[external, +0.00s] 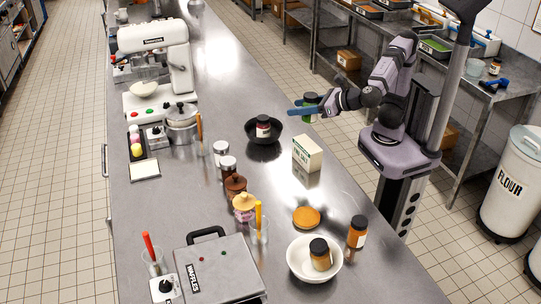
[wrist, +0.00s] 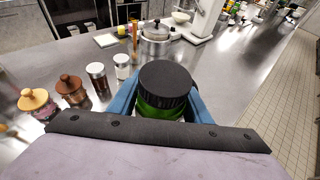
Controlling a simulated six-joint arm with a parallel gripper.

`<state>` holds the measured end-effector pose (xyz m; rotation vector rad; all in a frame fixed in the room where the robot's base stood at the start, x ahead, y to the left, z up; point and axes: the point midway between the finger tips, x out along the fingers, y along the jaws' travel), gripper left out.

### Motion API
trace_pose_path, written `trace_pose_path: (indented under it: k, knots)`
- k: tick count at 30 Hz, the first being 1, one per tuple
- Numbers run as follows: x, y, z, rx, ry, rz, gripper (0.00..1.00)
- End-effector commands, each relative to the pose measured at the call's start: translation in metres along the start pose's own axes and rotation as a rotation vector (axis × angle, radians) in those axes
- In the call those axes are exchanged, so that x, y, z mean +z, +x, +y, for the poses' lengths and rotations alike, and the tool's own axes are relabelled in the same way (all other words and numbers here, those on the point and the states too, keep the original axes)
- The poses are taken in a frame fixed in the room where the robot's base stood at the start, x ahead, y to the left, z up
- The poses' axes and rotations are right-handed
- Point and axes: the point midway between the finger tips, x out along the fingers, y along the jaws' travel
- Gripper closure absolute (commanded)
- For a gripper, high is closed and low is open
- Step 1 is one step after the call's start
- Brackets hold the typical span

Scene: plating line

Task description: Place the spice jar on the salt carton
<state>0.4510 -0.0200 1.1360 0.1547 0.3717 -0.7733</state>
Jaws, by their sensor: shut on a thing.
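My gripper (external: 303,108) is shut on a green spice jar with a black lid (external: 311,101). It holds the jar upright in the air, near the counter's right edge. In the wrist view the jar's black lid (wrist: 165,80) shows between the blue fingers of my gripper (wrist: 160,105). The salt carton (external: 307,154), white and green with "FINE SALT" on its front, stands upright on the steel counter. In the external view it is below the held jar, and its top looks bare. The carton does not show in the wrist view.
A black bowl (external: 264,146) holding another jar stands left of the carton. Shakers and lidded pots (external: 236,187) stand further left and nearer. A white bowl (external: 299,259) with a jar, an orange-brown disc (external: 306,217) and a standing jar (external: 357,232) are in front.

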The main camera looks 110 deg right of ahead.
Motion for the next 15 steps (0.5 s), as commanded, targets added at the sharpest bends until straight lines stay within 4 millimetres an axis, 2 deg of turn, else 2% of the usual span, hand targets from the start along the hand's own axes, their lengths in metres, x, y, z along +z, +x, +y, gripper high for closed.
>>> trace_pose_path:
  k: [9,15]
  knots:
    - [-0.041,0.017,0.000,-0.003,-0.005,0.001,0.85]
    - [-0.055,0.023,0.000,-0.003,-0.001,0.000,0.85]
